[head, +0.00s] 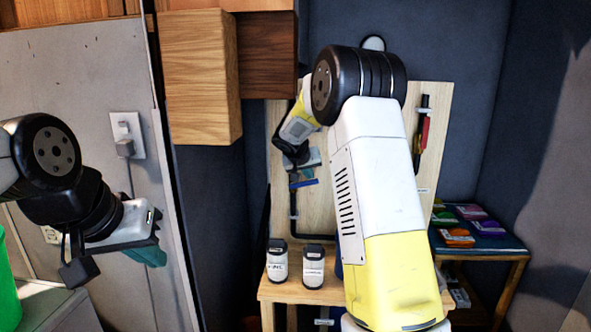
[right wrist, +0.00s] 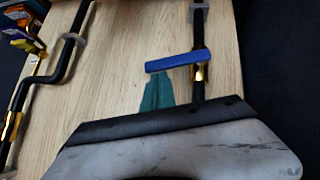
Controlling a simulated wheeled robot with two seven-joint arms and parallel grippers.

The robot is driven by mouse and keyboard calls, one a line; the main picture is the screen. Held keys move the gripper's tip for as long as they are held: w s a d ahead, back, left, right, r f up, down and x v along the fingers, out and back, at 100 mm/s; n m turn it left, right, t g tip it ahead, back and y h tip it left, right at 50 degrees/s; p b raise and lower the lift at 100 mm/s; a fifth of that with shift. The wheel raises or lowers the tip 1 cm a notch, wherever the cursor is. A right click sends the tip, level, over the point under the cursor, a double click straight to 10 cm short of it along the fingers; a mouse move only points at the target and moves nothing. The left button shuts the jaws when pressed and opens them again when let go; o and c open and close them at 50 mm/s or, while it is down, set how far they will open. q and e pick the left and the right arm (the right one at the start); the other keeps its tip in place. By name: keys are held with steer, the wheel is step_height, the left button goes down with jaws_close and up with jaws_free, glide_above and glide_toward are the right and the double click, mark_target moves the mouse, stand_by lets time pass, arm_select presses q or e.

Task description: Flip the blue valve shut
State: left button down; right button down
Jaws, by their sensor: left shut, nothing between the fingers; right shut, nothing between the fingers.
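The blue valve handle (head: 303,184) sits on a black pipe on the wooden board. In the right wrist view the blue handle (right wrist: 172,62) lies crosswise to its upright pipe, reaching left from the brass valve body (right wrist: 201,72). My right gripper (head: 309,174) is at the board beside the handle. Its teal fingertips (right wrist: 157,92) are shut and empty, just below the handle's left part in the right wrist view; I cannot tell whether they touch it. My left gripper (head: 152,254) is shut and empty, far left, away from the board.
A red handle (head: 424,134) is on another pipe at the board's right. Two white-and-black containers (head: 313,267) stand on the wooden bench below. Wooden cabinets (head: 200,75) hang above left. A side table (head: 480,240) holds several coloured packs. A green container (head: 8,285) is far left.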

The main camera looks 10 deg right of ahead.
steer(key=shift+w+d+f, duration=0.15)
steer(key=shift+w+f, duration=0.05)
steer(key=shift+s+d+f+m+y, duration=0.2)
steer(key=shift+d+f+m+y, duration=0.2)
steer(key=shift+d+f+y, duration=0.25)
steer(key=shift+f+y, duration=0.25)
steer(key=shift+f, duration=0.1)
steer(key=shift+r, duration=0.1)
steer(key=shift+r, duration=0.8)
